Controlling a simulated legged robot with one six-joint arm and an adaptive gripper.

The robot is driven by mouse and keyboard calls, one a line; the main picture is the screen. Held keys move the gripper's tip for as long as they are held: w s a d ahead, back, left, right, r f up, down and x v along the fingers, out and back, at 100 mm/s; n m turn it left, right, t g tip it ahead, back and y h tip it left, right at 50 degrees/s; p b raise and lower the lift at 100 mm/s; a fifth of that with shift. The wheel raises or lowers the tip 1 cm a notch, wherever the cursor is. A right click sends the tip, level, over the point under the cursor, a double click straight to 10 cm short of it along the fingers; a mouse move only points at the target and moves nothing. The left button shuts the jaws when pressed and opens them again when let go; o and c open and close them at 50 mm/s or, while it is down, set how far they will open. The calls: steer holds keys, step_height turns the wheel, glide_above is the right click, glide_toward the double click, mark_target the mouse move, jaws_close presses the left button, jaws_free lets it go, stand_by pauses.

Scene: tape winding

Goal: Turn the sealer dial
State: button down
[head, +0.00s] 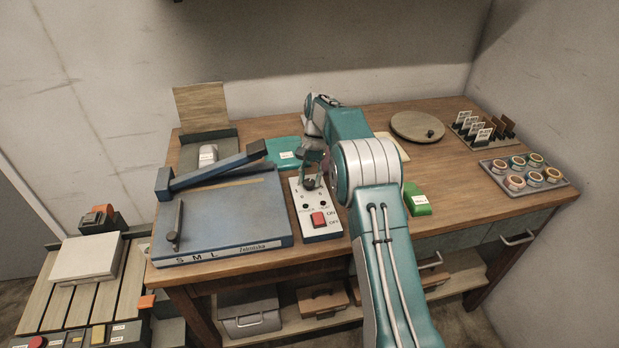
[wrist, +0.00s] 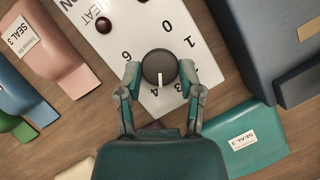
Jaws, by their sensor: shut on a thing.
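The sealer dial (wrist: 159,66) is a dark round knob on a white control panel (wrist: 75,25) with printed numbers around it. My gripper (wrist: 160,72) is shut on the dial, one finger on each side.
A red switch (head: 318,219) sits on the panel's near end. A teal packet (head: 285,151) lies behind the panel and a green one (head: 417,199) to the right. A round wooden disc (head: 417,126) and a tray of rolls (head: 525,171) stand farther right.

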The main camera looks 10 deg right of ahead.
steer(key=shift+s+f+m+t+y, duration=0.1)
steer(key=shift+f+m+t+y, duration=0.1)
steer(key=shift+m, duration=0.4)
steer(key=shift+f+m+t+y, duration=0.1)
steer(key=shift+m+y, duration=0.1)
steer(key=shift+m, duration=0.4)
steer(key=shift+c, duration=1.2)
jaws_free()
steer(key=shift+r, duration=0.1)
steer(key=v, duration=1.2)
steer(key=shift+a, duration=0.1)
